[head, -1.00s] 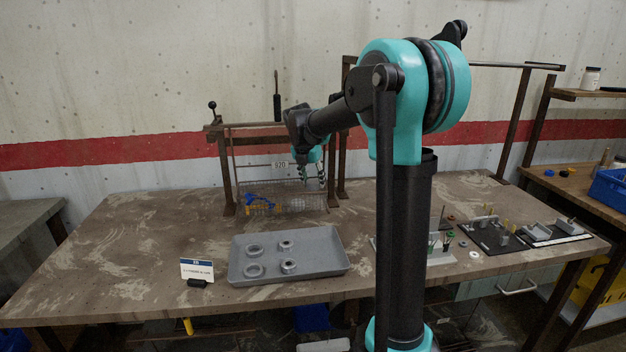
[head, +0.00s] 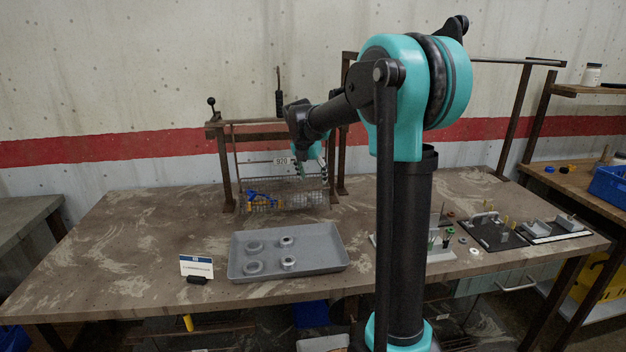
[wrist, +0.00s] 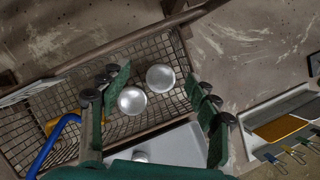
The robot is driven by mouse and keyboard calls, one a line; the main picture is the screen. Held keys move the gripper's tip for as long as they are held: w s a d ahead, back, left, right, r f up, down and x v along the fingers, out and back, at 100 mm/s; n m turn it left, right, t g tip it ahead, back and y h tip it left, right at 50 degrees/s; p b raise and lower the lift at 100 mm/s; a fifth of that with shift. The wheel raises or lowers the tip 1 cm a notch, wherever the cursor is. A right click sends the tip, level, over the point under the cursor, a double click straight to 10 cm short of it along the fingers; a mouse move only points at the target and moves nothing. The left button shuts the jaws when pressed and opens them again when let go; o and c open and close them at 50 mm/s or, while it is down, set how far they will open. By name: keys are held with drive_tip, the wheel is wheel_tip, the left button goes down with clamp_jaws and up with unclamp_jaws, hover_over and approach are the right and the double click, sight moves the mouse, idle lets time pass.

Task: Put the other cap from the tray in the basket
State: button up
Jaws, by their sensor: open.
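The wire basket (head: 318,199) hangs on the rack at the back of the table. In the wrist view, two round silvery caps show inside the outline of the basket (wrist: 98,62): one cap (wrist: 160,78) is further up, the other cap (wrist: 131,100) lower left. My gripper (head: 312,167) is over the basket. In the wrist view my gripper (wrist: 157,84) has its green fingers wide apart, with the caps seen between them and not gripped. The grey tray (head: 325,262) at the front holds several grey ring-shaped parts; no silvery cap shows there.
A blue and yellow item (head: 262,199) lies in the basket's left part. A sign card (head: 196,266) stands left of the tray. Dark trays with small parts (head: 492,232) lie at the right. The table's left side is clear.

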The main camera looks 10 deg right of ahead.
drive_tip(key=shift+v, duration=0.8)
drive_tip(key=s+a, duration=0.6)
drive_tip(key=s, duration=0.4)
drive_tip(key=shift+a, duration=0.25)
drive_tip(key=shift+f, duration=0.15)
drive_tip(key=shift+c, duration=0.5)
